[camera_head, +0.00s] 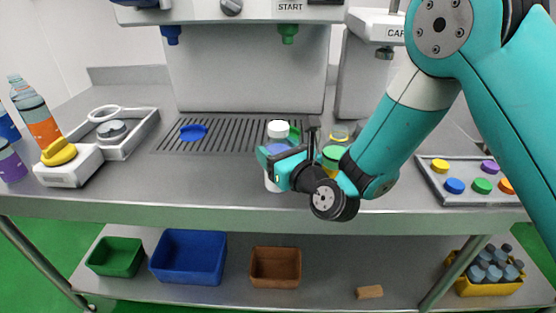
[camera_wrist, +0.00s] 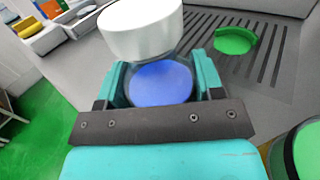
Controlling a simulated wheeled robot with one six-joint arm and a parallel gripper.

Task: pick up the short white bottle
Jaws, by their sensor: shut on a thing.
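The short white bottle (camera_head: 278,129) has a white cap and a bluish label, and stands upright at the middle of the counter. Its white top (camera_wrist: 140,30) is large in the wrist view, with a round blue patch (camera_wrist: 160,83) below it, between the fingers. My gripper (camera_head: 283,165) is shut on the bottle from the right side, around its middle. The fingers (camera_wrist: 160,85) lie on both sides of it in the wrist view. The gripper hides part of its body, and I cannot tell if its base touches the counter.
A green-lidded yellow container (camera_head: 333,153) stands just right, behind my wrist. The drip grate (camera_head: 230,140) behind holds a blue piece (camera_head: 193,132) and a green piece (camera_wrist: 235,40). A tray of coloured caps (camera_head: 480,203) lies right. Counter left of the bottle is clear.

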